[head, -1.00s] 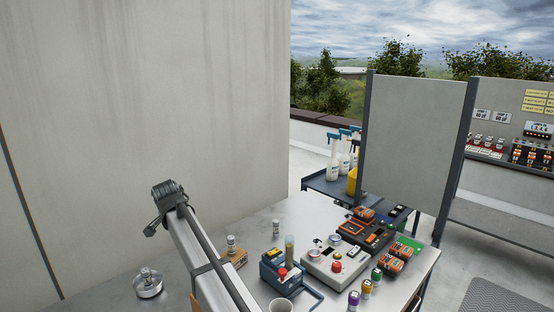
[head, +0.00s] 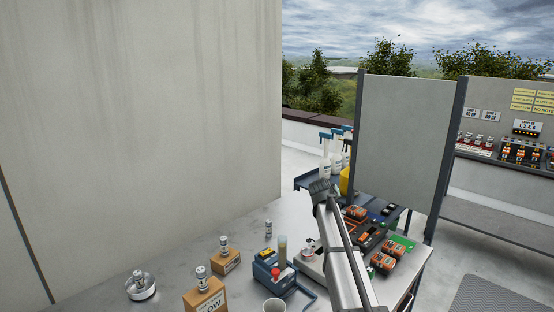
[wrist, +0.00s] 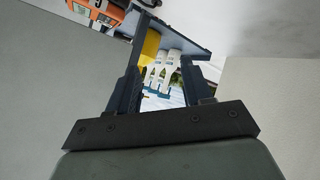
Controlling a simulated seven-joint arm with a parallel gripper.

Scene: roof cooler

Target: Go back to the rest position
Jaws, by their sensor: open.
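In the wrist view my gripper (wrist: 162,72) is open, its two dark fingers apart with nothing held between them. White spray bottles (wrist: 165,70) and a yellow container (wrist: 150,45) show upside down in the gap, beyond the fingers. In the head view my arm rises from the bottom edge over the right part of the bench (head: 190,245).
The bench holds a blue device (head: 272,268), a white cup (head: 275,305), cardboard boxes (head: 205,297) with small canisters, a round metal dish (head: 141,288) and orange modules (head: 383,262). A grey upright panel (head: 402,135) stands behind.

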